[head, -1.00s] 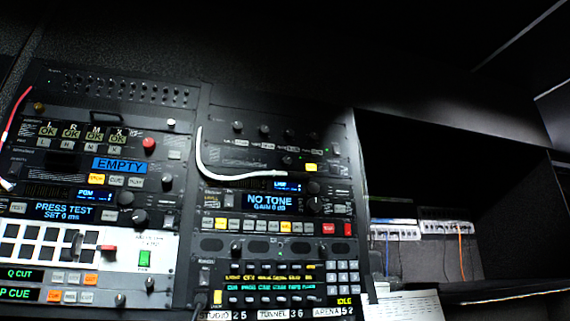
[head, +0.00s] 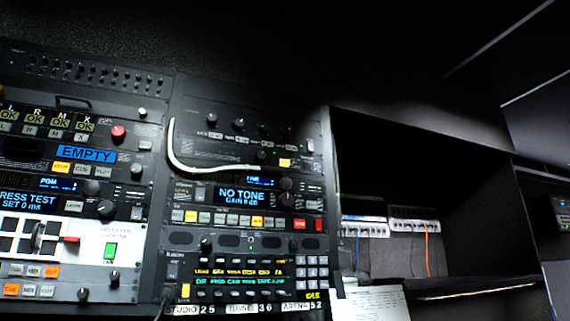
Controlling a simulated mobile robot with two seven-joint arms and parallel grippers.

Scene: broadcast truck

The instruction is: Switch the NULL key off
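The rack's right column holds a unit with a blue display reading NO TONE (head: 243,196). The key labels are too small to read, so I cannot tell which key is NULL. Neither of my grippers shows in the head view.
A white cable (head: 178,160) loops across the rack front above the display. A keypad panel (head: 245,277) sits below. To the right is an open dark bay with patch units (head: 413,224) and a paper sheet (head: 370,304). Another unit reads EMPTY (head: 86,155).

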